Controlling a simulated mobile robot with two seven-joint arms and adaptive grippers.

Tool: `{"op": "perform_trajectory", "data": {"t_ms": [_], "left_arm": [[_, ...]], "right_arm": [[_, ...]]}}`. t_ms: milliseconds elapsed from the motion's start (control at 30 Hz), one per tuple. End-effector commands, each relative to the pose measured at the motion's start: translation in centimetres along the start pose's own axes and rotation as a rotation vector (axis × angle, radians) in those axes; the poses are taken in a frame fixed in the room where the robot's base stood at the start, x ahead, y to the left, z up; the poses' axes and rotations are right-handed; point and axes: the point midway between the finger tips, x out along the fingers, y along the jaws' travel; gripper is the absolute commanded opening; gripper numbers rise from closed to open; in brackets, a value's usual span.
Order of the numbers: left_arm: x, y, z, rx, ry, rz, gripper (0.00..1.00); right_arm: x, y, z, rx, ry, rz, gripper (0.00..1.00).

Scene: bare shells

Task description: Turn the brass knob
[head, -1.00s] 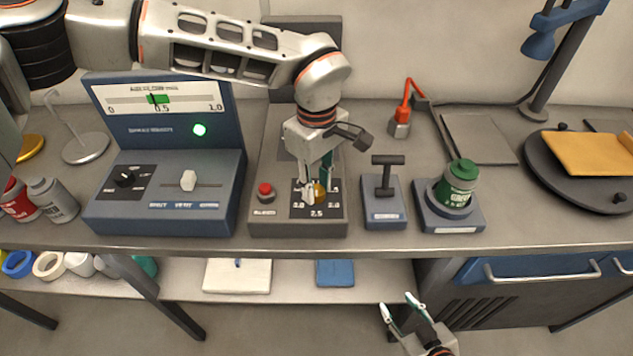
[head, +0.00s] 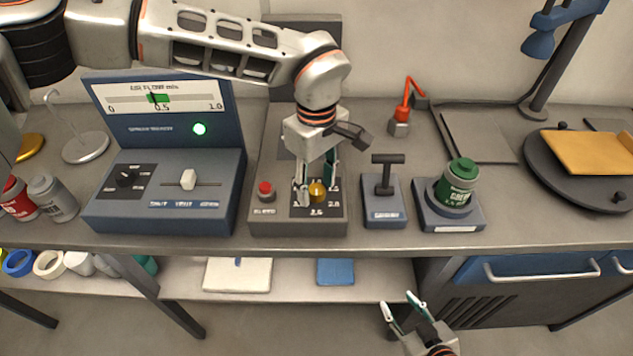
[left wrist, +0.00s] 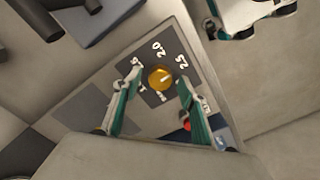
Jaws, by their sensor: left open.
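The brass knob (head: 317,191) sits on a dark dial plate with printed numbers on the front of a grey control box (head: 257,226). In the left wrist view the knob (left wrist: 160,77) shows a pale pointer mark on its face. My left gripper (head: 316,187) is at the knob, pointing down. In the left wrist view its fingers (left wrist: 155,100) are apart, one on each side of the knob, with a gap visible on both sides. My right gripper (head: 402,304) is open and empty, low in front of the bench.
A red button (head: 265,191) is left of the knob on the same box. A blue console (head: 165,218) with a slider stands to the left. A T-handle lever (head: 386,177) and a green jar (head: 459,183) on a blue base stand to the right.

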Motion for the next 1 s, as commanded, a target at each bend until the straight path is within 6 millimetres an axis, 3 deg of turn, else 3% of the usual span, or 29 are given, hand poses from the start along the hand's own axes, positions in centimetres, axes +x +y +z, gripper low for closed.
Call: {"op": "perform_trajectory", "data": {"t_ms": [167,600,800,1000], "left_arm": [[-2.0,0.1,0.0,-0.001,0.001,0.004,0.42],[-10.2,0.1,0.0,-0.001,0.001,0.003,0.42],[-11.8,0.0,-0.1,-0.001,0.001,0.002,0.42],[-12.0,0.0,0.0,-0.001,0.000,0.001,0.42]], "right_arm": [[0.0,-0.1,0.1,0.000,-0.001,-0.001,0.40],[0.0,-0.1,0.1,0.001,-0.001,-0.002,0.40],[0.0,-0.1,0.1,0.001,-0.002,-0.002,0.40],[0.0,-0.1,0.1,0.001,-0.001,-0.002,0.40]]}}
